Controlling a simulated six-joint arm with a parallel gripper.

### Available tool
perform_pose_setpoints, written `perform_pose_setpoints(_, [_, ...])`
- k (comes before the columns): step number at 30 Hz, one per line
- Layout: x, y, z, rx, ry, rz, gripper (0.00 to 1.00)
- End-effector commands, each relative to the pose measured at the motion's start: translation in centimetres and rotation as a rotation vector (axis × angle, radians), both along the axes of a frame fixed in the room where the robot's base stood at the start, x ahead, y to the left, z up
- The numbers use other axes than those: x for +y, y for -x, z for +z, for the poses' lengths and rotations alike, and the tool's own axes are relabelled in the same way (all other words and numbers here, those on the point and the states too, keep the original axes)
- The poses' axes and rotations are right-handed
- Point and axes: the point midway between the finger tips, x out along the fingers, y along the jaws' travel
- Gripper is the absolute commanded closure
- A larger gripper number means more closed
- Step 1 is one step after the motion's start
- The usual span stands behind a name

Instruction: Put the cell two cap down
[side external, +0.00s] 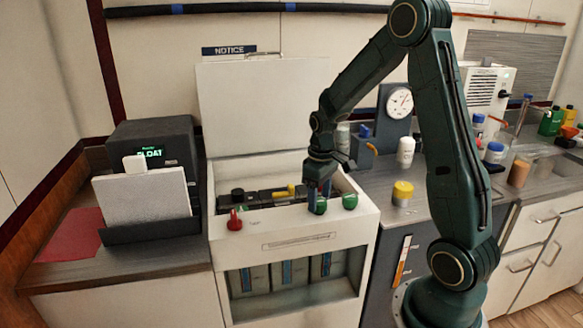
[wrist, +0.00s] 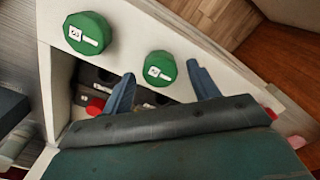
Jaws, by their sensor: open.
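Two green round caps with white labels sit on the front rim of the white cabinet (side external: 300,238). The nearer cap (wrist: 160,66), whose label seems to read 2, lies between my two fingertips in the wrist view. It also shows under my gripper in the side view (side external: 320,207). The other green cap (wrist: 88,33), its label seemingly 3, is farther left in the wrist view and to the right in the side view (side external: 350,201). My gripper (side external: 319,190) is open, pointing down at the nearer cap. I cannot tell whether either finger touches it.
A red cap (side external: 235,222) is on the rim at left. Behind the rim, the open cabinet holds dark blocks and a yellow piece (side external: 291,189). The raised lid (side external: 255,105) stands behind. A yellow-topped jar (side external: 402,193) and white bottle (side external: 405,152) stand on the right counter.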

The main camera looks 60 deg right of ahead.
Motion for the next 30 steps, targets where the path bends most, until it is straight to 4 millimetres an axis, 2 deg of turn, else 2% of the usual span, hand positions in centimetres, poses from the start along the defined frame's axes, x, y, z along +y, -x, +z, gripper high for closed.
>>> perform_pose_setpoints(18, [0.0,0.0,9.1,-0.003,0.001,0.000,0.40])
perform_pose_setpoints(24, [0.0,0.0,10.8,-0.001,0.001,0.000,0.40])
perform_pose_setpoints(30, [0.0,0.0,11.3,-0.001,0.000,0.000,0.40])
